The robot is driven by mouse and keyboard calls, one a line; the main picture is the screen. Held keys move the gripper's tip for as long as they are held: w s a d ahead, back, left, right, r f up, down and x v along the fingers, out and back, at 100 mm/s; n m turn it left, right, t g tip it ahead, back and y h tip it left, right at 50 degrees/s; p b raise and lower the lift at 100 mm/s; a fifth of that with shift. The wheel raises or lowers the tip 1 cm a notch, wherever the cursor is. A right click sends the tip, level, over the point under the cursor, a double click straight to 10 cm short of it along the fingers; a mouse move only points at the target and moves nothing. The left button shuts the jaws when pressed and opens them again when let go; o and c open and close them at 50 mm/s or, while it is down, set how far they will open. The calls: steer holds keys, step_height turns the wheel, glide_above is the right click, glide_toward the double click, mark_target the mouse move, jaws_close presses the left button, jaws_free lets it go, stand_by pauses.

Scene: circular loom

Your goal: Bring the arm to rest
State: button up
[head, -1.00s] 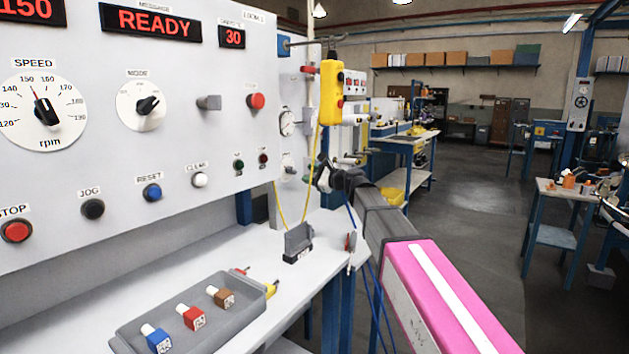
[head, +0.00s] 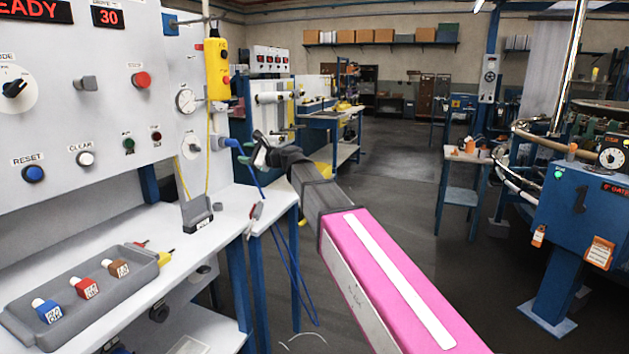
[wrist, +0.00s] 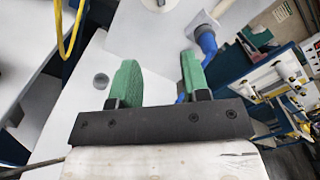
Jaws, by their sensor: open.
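My gripper (head: 262,152) is at the end of my pink and dark arm, in mid-air in the middle of the head view. It is to the right of the grey control panel (head: 105,120) and above the white bench (head: 130,262). In the wrist view its two green fingers (wrist: 158,80) stand apart with nothing between them. Behind them are pale surfaces and a blue hose with a grey nozzle (wrist: 203,27).
A yellow pendant (head: 217,70) hangs beside the panel on a yellow cable. A grey tray (head: 75,322) with blue, red and brown blocks lies on the bench. A blue machine (head: 580,215) stands at right. The floor (head: 390,190) between is clear.

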steer(key=d+f+n+h, duration=0.1)
steer(key=d+f, duration=0.1)
steer(key=f, duration=0.2)
steer(key=s+d+f+n+h, duration=0.1)
steer(key=d+f, duration=0.2)
steer(key=f, duration=0.2)
steer(key=d+f+n+h, duration=0.1)
steer(key=d+f, duration=0.2)
steer(key=f, duration=0.2)
steer(key=shift+s+g+h, duration=0.4)
steer(key=s+d+f+n+g+h, duration=0.1)
steer(key=s+d+f+n+h, duration=0.15)
steer(key=d+f, duration=0.45)
steer(key=s+d+f+n+g+h, duration=0.1)
steer(key=s+d+f+n+h, duration=0.15)
steer(key=d+f, duration=0.4)
steer(key=s+d+f+n+g+h, duration=0.3)
steer(key=s+d+f+n+h, duration=0.2)
steer(key=s+d+f, duration=1.1)
steer(key=d+f+h, duration=0.1)
steer(key=d+h, duration=0.1)
steer(key=d, duration=0.1)
steer(key=shift+s+d+f+g, duration=0.15)
steer(key=shift+d+f+g, duration=0.15)
steer(key=shift+f+g, duration=0.1)
